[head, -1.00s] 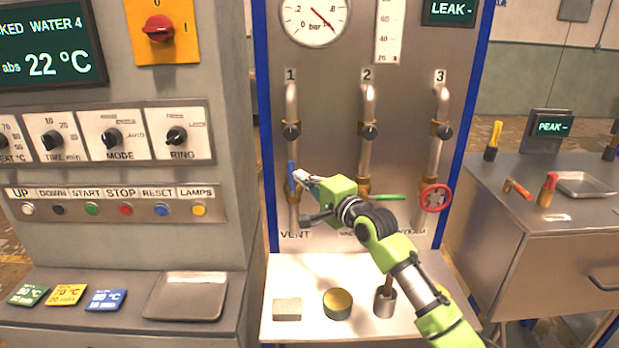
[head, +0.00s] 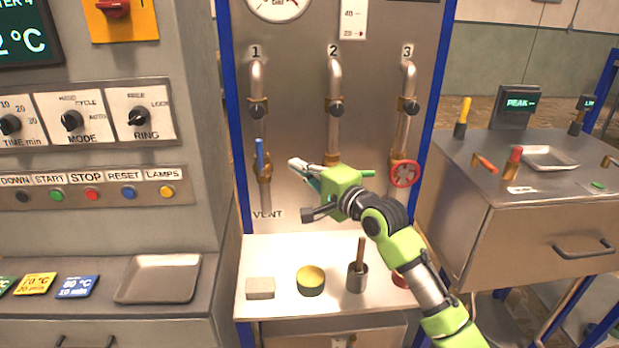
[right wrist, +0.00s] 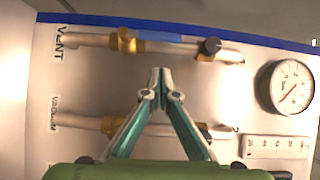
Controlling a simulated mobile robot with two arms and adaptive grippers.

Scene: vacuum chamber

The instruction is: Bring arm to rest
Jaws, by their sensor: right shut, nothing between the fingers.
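My right gripper (head: 294,163) is shut and empty in front of the valve panel (head: 300,213). Its fingertips are just right of the blue valve handle (head: 260,154) on pipe 1, apart from it in the picture. The handle stands upright, in line with its pipe. In the right wrist view the fingertips (right wrist: 160,72) meet in front of the panel, between the VENT pipe (right wrist: 88,40) and the pipe beside it (right wrist: 85,124). My right arm hides part of the panel's lower right. My left gripper is not in view.
A red handwheel (head: 405,173) sits on pipe 3, close to my arm. Below, a shelf (head: 285,244) holds a grey block (head: 260,289), a yellow-green tin (head: 311,281) and a pot with a brown handle (head: 357,279). A metal side bench (head: 457,189) stands at the right.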

